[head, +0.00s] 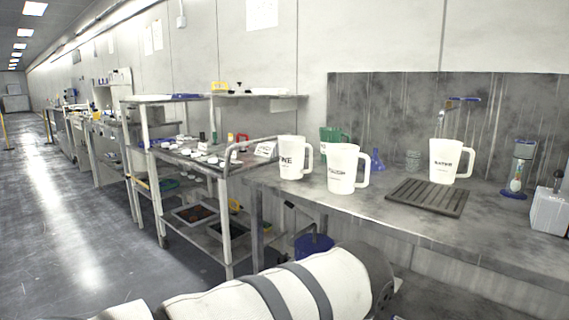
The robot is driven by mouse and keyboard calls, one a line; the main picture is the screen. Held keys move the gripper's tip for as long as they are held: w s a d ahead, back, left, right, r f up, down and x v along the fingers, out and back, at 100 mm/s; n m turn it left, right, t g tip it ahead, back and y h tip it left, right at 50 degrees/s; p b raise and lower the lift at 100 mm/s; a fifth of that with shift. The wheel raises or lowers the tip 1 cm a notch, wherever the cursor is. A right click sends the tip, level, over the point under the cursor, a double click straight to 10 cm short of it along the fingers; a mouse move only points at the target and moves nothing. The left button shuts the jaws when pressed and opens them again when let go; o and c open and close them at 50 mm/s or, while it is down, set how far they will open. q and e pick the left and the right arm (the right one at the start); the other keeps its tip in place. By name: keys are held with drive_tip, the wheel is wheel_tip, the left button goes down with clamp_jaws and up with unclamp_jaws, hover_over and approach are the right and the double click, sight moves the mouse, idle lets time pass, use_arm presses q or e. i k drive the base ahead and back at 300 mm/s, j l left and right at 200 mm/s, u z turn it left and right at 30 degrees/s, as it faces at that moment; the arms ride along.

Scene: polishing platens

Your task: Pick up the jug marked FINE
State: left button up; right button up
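The jug marked FINE (291,158) is white and stands upright at the left end of the grey bench (400,222). Its handle points right and its label faces me, with the first letter partly out of sight. A third white jug, marked WATER (446,161), stands further right. A green jug (328,137) is partly hidden behind the first two. Neither of my grippers is in view; only a white arm link of mine shows at the bottom.
A dark slatted rack (428,198) lies before the WATER jug. A blue flask (377,160), a blue-based device (518,170) and a grey box (552,210) stand on the bench. A loaded cart (222,172) adjoins its left end. The floor at left is open.

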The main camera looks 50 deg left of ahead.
sight(292, 148)
drive_tip(key=k+j+u, duration=0.15)
drive_tip(key=j, duration=0.9)
drive_tip(key=k+j+u, duration=0.1)
drive_tip(key=j, duration=0.95)
drive_tip(key=k+j+u, duration=0.15)
drive_tip(key=j, duration=0.9)
drive_tip(key=i, duration=0.05)
